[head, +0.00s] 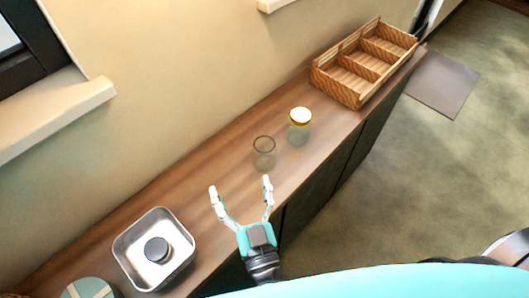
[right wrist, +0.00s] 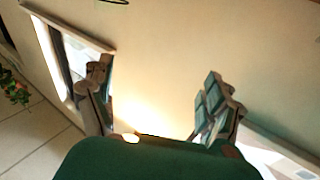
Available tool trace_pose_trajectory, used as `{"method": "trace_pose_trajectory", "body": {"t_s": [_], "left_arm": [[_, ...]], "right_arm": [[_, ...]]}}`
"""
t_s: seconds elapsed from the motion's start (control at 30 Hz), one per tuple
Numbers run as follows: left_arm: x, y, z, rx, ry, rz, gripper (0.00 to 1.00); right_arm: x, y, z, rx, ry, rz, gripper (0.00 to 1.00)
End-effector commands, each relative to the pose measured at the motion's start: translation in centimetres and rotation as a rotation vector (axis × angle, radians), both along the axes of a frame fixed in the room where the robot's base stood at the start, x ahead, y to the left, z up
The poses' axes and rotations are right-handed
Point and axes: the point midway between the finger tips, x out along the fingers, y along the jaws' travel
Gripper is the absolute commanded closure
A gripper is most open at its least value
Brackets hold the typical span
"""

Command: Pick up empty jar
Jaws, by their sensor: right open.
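An open glass jar (head: 264,153) with no lid stands upright on the wooden counter (head: 200,165) in the head view. It looks empty. A second glass jar (head: 299,128) with a yellow-rimmed, white-topped lid stands just behind it to the right. My right gripper (head: 241,190) is open and empty over the counter's front part, short of the open jar and a little to its left. My left gripper is not in view.
A square metal tray (head: 125,247) with a dark round piece stands at the counter's lower left. A round green-and-white object (head: 88,290) is at the bottom edge. A wooden divided crate (head: 335,86) stands at the far right end. The wall runs along the back.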

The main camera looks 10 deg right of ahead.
Motion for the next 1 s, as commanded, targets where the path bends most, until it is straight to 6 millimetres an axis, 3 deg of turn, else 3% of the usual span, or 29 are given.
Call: {"method": "trace_pose_trajectory", "body": {"t_s": [0.2, 0.37, 0.47, 0.8, 1.0], "left_arm": [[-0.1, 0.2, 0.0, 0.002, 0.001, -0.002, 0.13], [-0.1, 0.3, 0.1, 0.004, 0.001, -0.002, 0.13], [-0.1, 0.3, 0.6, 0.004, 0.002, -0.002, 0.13], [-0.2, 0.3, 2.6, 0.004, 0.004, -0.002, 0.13], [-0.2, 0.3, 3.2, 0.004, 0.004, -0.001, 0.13]], "right_arm": [[-2.0, -2.6, -2.9, -0.030, 0.091, -0.268, 0.12], [-2.5, -3.4, -3.7, -0.048, 0.128, -0.338, 0.12], [-1.4, -3.8, -3.5, -0.050, 0.128, -0.344, 0.12], [5.7, -5.7, -3.4, -0.051, 0.126, -0.342, 0.12], [8.5, -6.4, -3.6, -0.051, 0.128, -0.341, 0.12]]}}
